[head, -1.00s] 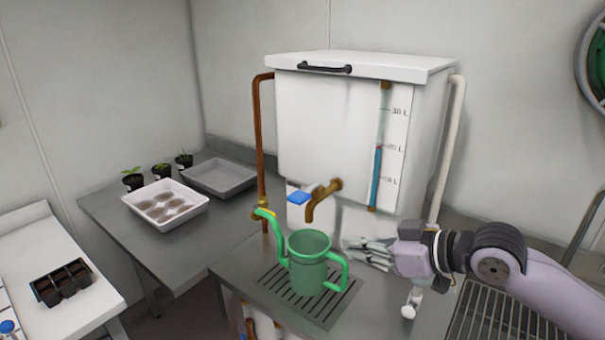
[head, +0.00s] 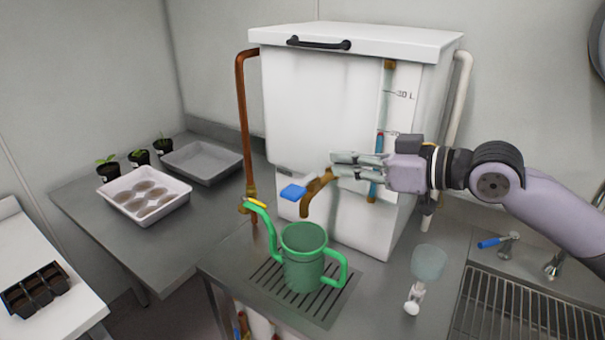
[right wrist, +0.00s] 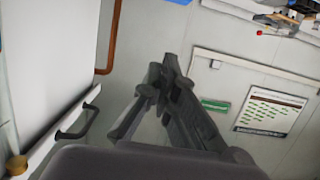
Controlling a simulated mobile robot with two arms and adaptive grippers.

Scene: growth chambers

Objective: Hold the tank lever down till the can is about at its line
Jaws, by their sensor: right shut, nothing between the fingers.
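The white tank (head: 318,110) stands on the steel bench, with a brass tap (head: 317,190) low on its front. The tap's blue lever (head: 293,192) sticks out to the left. The green watering can (head: 303,268) stands upright on the drain grate below the tap spout. I cannot make out its line or any water inside it. My right gripper (head: 336,165) is shut and empty, in front of the tank, above and right of the lever and apart from it. It also shows in the right wrist view (right wrist: 158,82). My left gripper is not in view.
The tank's sight gauge (head: 379,150) is partly behind my right gripper. A white tray (head: 145,195) and seedling pots (head: 139,158) are on the left bench.

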